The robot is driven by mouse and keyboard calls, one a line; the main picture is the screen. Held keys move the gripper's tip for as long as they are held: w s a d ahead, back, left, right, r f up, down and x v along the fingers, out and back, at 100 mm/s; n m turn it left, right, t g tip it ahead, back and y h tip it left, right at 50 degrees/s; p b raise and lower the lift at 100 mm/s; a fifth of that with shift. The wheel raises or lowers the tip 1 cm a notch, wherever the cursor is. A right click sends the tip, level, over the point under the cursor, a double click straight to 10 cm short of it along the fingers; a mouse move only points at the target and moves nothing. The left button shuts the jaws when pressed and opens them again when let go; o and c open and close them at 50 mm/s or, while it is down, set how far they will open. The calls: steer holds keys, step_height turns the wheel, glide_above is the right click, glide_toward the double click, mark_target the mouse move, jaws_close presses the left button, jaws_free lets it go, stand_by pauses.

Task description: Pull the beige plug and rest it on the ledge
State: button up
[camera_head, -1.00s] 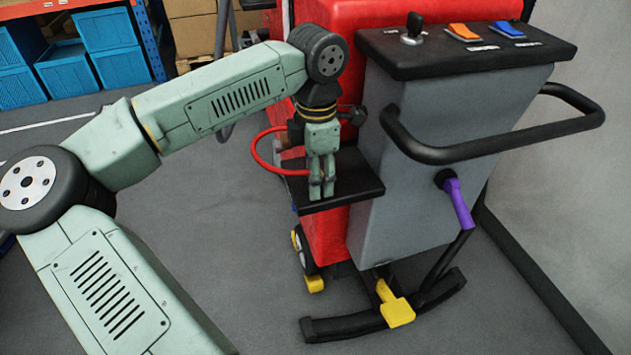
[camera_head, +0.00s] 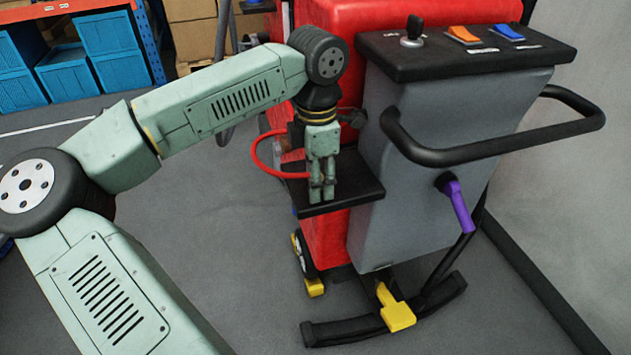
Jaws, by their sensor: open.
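My gripper (camera_head: 322,194) points down over the black ledge (camera_head: 358,190) on the side of the red and grey scrubber machine. It is open, with its two fingers only a small gap apart and nothing visible between them. Its fingertips overlap the ledge in the picture; I cannot tell whether they touch it. I cannot make out the beige plug; it may be hidden behind my gripper. A red hose (camera_head: 258,158) loops out to the left of my gripper, and its ends pass behind the gripper and wrist.
A yellow pedal (camera_head: 397,314) is near the floor. Blue bins (camera_head: 105,50) stand at the back left. The right part of the ledge is bare.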

stand_by(0.5)
jaws_close()
stand_by(0.3)
steer(key=o, duration=0.6)
jaws_free()
step_height(320, 180, up, 12)
stand_by(0.6)
stand_by(0.4)
